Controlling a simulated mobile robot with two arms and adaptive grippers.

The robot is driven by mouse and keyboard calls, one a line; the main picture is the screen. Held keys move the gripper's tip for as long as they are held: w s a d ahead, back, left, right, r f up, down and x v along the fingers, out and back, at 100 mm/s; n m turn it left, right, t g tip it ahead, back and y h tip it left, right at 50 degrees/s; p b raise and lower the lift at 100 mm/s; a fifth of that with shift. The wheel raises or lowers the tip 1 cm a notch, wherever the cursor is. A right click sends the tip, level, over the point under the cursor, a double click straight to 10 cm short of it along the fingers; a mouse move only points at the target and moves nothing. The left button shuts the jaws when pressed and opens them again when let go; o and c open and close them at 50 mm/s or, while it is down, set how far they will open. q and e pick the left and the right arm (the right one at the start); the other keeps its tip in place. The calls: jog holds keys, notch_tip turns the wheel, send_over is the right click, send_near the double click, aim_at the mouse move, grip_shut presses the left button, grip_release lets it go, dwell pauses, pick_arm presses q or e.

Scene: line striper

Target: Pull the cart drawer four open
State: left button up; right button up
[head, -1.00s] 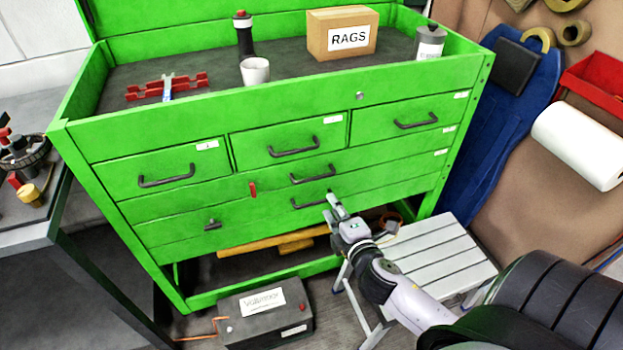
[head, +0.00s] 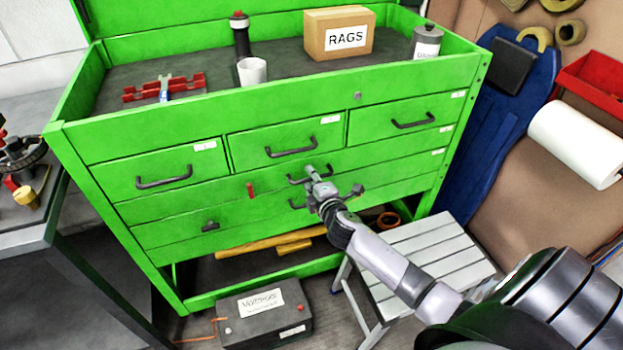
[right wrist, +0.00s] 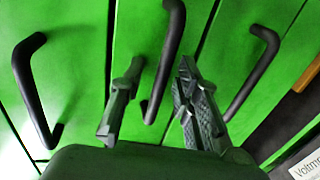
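The green cart (head: 210,245) has three small top drawers and wide drawers below, all looking shut. The upper wide drawer, apparently drawer four (head: 400,155), has a black bar handle (head: 294,181), partly hidden by my right gripper (head: 318,179) in the head view. In the right wrist view this handle (right wrist: 168,55) is the middle of three, and part of it shows between the fingers of my right gripper (right wrist: 160,100). The fingers are apart; I cannot tell whether they touch the handle. My left gripper is not in view.
The handle of the lower wide drawer (head: 294,204) is partly hidden below my gripper. A red tag (head: 251,190) is on the cart front. A grey step stool (head: 425,255) stands at the right, and a voltmeter box (head: 265,318) lies on the floor. A rags box (head: 340,35) is on top.

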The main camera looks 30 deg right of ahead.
grip_shut()
dwell(0.3)
dwell(0.6)
